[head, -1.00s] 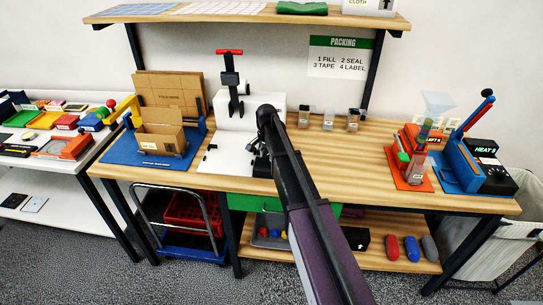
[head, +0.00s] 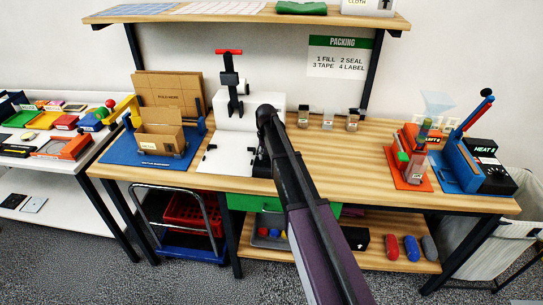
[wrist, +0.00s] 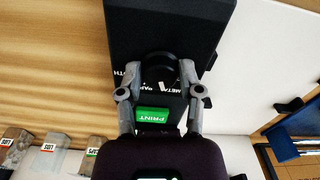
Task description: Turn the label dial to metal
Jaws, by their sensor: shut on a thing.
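The label printer is a black box (wrist: 165,28) with a green PRINT button (wrist: 152,114). Its round black label dial (wrist: 158,68) is on the face towards me. White lettering around the dial reads METAL and part of PAPER on the right, with TH at the left. A small white mark shows near the dial's lower edge; I cannot tell exactly which word it points at. My gripper (wrist: 159,72) is shut on the dial, one grey finger on each side. In the head view my arm hides most of the printer and gripper.
Small clear bins (head: 328,120) stand along the bench's back, labelled LIDS (wrist: 48,148) and CAPS in the wrist view. A white press (head: 232,110) stands left of my arm. A blue carton station (head: 150,160) is farther left.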

